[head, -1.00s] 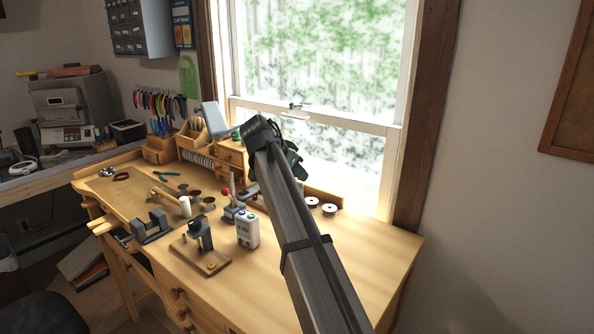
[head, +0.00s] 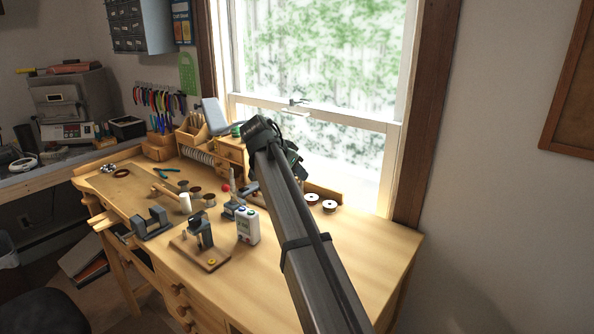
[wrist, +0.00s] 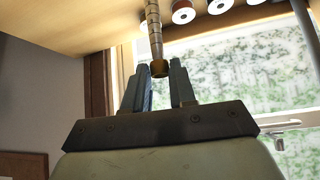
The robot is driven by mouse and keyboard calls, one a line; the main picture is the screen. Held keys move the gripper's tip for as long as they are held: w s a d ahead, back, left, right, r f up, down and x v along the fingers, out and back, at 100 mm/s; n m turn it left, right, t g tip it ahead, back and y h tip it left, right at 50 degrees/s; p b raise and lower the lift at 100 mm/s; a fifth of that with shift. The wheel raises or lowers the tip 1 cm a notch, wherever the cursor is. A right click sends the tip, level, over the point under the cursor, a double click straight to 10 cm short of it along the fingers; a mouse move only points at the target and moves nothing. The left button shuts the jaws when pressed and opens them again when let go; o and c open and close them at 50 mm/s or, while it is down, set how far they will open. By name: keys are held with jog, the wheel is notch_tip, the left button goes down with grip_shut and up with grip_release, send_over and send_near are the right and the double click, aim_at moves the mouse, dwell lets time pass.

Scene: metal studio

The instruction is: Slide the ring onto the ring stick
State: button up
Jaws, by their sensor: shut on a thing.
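In the wrist view, which looks upside down, my gripper (wrist: 160,77) is shut on a small brass-coloured ring (wrist: 159,68) between its fingertips. The ring and fingertips cannot be made out there.
A small white box (head: 248,226) and a tool on a wooden base (head: 204,246) stand in front. A wooden organiser (head: 192,137) is behind. The bench's right side (head: 365,245) is clear.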

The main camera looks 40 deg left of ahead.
jog(key=shift+f, duration=1.15)
jog(key=o, duration=0.9)
jog(key=shift+s+r, duration=0.1)
jog(key=v, duration=1.3)
jog(key=shift+s+r, duration=0.15)
jog(key=shift+s, duration=0.1)
